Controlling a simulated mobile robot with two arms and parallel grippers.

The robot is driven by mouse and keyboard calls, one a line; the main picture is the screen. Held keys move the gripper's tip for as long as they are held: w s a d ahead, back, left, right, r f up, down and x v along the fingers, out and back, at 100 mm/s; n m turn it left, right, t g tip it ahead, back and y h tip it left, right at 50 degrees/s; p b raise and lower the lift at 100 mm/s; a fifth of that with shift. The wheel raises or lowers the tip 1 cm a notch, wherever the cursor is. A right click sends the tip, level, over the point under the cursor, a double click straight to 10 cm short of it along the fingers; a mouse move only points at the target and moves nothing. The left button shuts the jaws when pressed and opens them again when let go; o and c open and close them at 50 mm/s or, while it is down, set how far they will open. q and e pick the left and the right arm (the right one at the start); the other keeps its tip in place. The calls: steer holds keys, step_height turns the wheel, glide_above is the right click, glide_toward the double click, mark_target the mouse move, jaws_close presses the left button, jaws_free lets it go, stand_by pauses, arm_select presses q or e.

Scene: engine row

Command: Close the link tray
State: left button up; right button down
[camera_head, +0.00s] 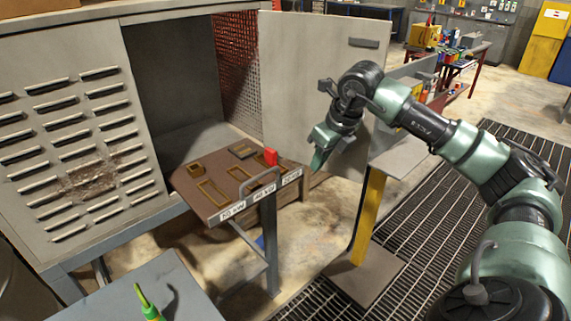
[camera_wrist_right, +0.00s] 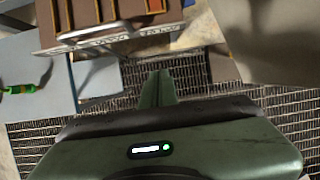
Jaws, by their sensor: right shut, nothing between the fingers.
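The link tray (camera_head: 222,205) is brown with a metal handle (camera_head: 258,182) and white labels along its front edge. It sticks out of the open grey cabinet in the head view. The tray also shows there, cut off at the top. My left gripper is not in view.
The cabinet door (camera_head: 310,70) stands open behind my right gripper. A grey plate on a yellow post (camera_head: 368,215) stands close to the right. A grey bench top (camera_head: 150,290) with a green-handled tool (camera_head: 146,303) is at the lower left. Floor grating lies on the right.

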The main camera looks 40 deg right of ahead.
mark_target(295, 176)
steer(key=w+f+p, duration=0.1)
steer(key=w+f, duration=0.1)
steer(key=f, duration=0.1)
steer(key=w+f+p, duration=0.4)
steer(key=f, duration=0.1)
steer(key=shift+w+a+f, duration=0.35)
steer(key=shift+w+a, duration=0.05)
steer(key=shift+w+f, duration=0.15)
steer(key=shift+w, duration=0.2)
steer(key=shift+w, duration=0.1)
